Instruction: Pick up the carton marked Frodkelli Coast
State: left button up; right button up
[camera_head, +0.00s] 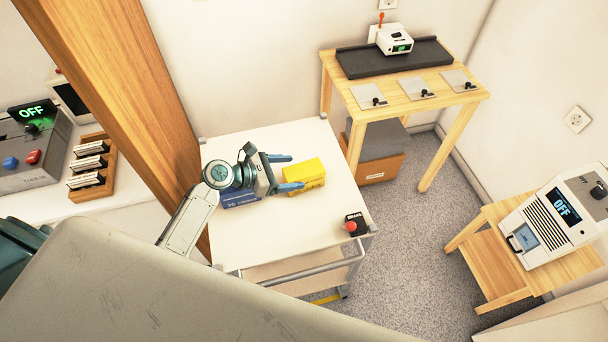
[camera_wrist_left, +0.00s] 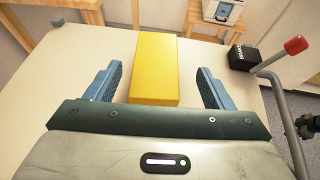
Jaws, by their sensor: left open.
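A yellow carton (camera_head: 305,174) lies on a white trolley top in the head view. My left gripper (camera_head: 291,172) is open, with its blue fingers pointing toward the carton. In the left wrist view the carton (camera_wrist_left: 155,70) lies between and ahead of the two open fingers (camera_wrist_left: 158,88), with a gap on each side. A blue carton (camera_head: 240,198) lies on the trolley partly hidden beneath my left arm. I cannot read a name on either carton. My right gripper is not seen.
The white trolley (camera_head: 300,236) has a black box with a red knob (camera_head: 354,225) near its front right corner. A wooden post (camera_head: 130,85) stands at the left.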

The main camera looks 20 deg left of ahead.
aim_at(308, 168)
pick_arm(q)
jog(key=p+x, duration=0.1)
jog(key=x, duration=0.3)
jog(key=shift+w+r, duration=0.1)
jog(key=shift+w, duration=0.15)
jog(key=c, duration=1.2)
jog(key=shift+r, duration=0.2)
